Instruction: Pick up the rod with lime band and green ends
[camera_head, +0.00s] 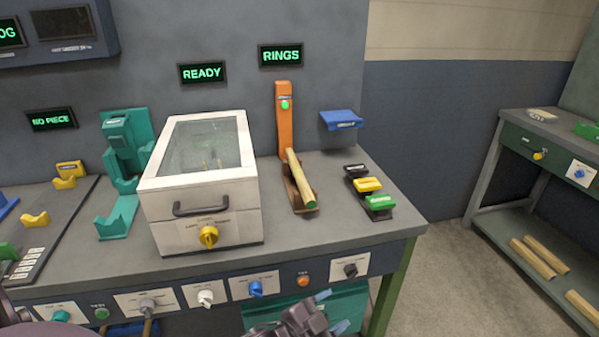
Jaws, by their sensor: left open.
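A wooden rod (299,177) with a green near end lies tilted in a brown cradle at the foot of an orange stand (283,120), under the RINGS display. A slight yellowish band shows near its middle, but its shade is hard to tell, and its far end is not clear. My left gripper (331,311) is at the bottom edge, in front of the bench and well below the rod. Its bluish fingertips are apart, with nothing seen between them. My right gripper is not in view.
A white box with a glass lid (198,205) stands left of the rod. Black, yellow and green blocks (368,185) sit to its right. Knobs line the bench front (256,288). More rods (533,258) lie on the right-hand table's lower shelf. Floor is clear between the tables.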

